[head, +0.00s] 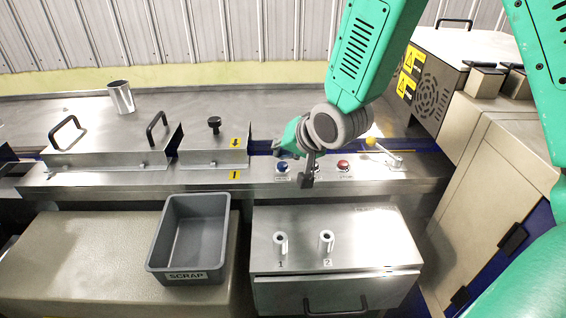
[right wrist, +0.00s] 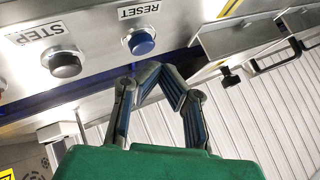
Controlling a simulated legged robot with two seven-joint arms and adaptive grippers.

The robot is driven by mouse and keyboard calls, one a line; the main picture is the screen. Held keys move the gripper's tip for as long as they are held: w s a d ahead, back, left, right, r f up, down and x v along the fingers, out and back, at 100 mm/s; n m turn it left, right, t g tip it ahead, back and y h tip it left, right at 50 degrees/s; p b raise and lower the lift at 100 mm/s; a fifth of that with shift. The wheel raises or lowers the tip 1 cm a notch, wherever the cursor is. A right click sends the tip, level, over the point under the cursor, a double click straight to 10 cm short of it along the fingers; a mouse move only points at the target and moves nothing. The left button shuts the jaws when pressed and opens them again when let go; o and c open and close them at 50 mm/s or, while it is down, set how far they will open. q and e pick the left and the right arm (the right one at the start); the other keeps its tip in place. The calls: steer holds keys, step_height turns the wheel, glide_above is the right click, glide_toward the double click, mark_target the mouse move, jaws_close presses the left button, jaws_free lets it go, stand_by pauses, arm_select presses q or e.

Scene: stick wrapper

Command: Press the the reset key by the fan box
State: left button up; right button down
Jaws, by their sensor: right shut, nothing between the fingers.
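The RESET key is a blue round button (head: 282,167) on the metal front panel in the head view. In the right wrist view the blue button (right wrist: 141,43) sits beside an upside-down RESET label. My right gripper (head: 307,181) hangs over the panel just right of the blue button in the head view. In the right wrist view my right gripper (right wrist: 150,69) is shut and empty, its fingertips close below the blue button. I cannot tell whether they touch it. The fan box (head: 433,100) with a round vent and yellow labels stands at the right. My left gripper is not in view.
A dark STEP button (right wrist: 65,63) is beside RESET. A red button (head: 343,165) and a yellow-knobbed lever (head: 370,141) lie to the right. A grey SCRAP bin (head: 156,243) and a drawer unit with two pegs (head: 375,235) stand in front. A metal cup (head: 121,97) stands at the back left.

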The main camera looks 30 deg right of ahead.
mark_target(281, 166)
steer(key=r+p, duration=0.1)
steer(key=r, duration=0.1)
steer(key=r+p, duration=0.1)
steer(key=p, duration=0.1)
steer(key=shift+a+r, duration=0.35)
steer(key=shift+d+r+p, duration=0.2)
steer(key=shift+r+p, duration=0.6)
steer(key=shift+p, duration=0.05)
steer(key=shift+f, duration=0.1)
steer(key=shift+d, duration=0.1)
